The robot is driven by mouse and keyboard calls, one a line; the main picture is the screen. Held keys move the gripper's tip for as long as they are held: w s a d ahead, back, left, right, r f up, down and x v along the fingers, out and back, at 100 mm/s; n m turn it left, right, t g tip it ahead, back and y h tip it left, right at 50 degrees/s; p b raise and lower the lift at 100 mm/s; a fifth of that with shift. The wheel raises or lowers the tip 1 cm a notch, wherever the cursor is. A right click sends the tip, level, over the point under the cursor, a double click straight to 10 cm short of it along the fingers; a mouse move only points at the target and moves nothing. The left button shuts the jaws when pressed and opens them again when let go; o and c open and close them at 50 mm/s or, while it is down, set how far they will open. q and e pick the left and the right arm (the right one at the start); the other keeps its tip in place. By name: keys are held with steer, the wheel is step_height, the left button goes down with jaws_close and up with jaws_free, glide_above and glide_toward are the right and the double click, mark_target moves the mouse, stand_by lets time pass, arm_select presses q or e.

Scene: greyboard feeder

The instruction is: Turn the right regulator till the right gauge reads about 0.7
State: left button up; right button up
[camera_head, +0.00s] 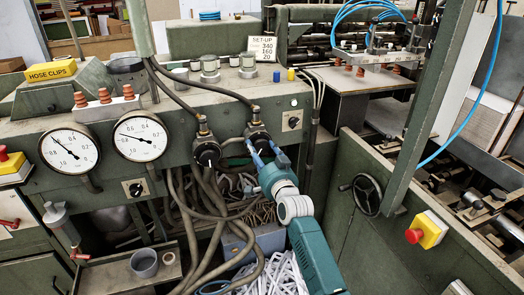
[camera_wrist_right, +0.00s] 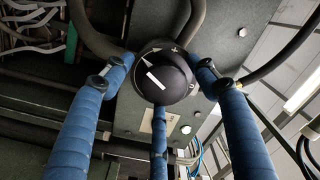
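The right gauge (camera_head: 140,136) is a round white dial; its needle points left and slightly up, and the printed figures are too small to read surely. The left gauge (camera_head: 69,150) has its needle pointing to the upper left. The right regulator (camera_head: 257,133) is a black knob on the green panel; in the right wrist view its knob (camera_wrist_right: 163,74) has a slanted white mark. The blue fingers of my right gripper (camera_head: 264,148) surround this knob, tips close to its sides; I cannot tell whether they touch. My left gripper is not in view.
The left regulator (camera_head: 206,151) sits close to the left of my right gripper. Dark hoses (camera_head: 190,205) hang below the regulators. A handwheel (camera_head: 366,195) and a red stop button (camera_head: 413,235) on a yellow box are to the right of my arm.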

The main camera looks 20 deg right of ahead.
steer(key=s, duration=1.2)
steer(key=shift+d, duration=0.15)
steer(key=s+a+f+n+g, duration=0.1)
steer(key=s+f+g, duration=0.1)
steer(key=f, duration=0.9)
steer(key=s+a+f+n+g, duration=0.1)
steer(key=s+f+g, duration=0.1)
steer(key=f, duration=0.8)
steer(key=s+f+n+g, duration=0.2)
steer(key=s+f, duration=0.5)
steer(key=f, duration=0.4)
steer(key=s+f+n+g, duration=0.1)
steer(key=s+f+g, duration=0.2)
steer(key=s+f, duration=0.55)
steer(key=s+f+n+g, duration=0.3)
steer(key=s+f+g, duration=0.1)
steer(key=s+f, duration=1.35)
steer(key=s+d+f+n+g, duration=0.1)
steer(key=s+f+g, duration=0.1)
steer(key=s, duration=0.8)
steer(key=s+d+f+n+g, duration=0.1)
steer(key=s+f, duration=0.3)
steer(key=s, duration=0.7)
steer(key=shift+s+d+n+g+h, duration=0.2)
steer(key=shift+d+n+g+h, duration=0.15)
steer(key=shift+d+g, duration=0.2)
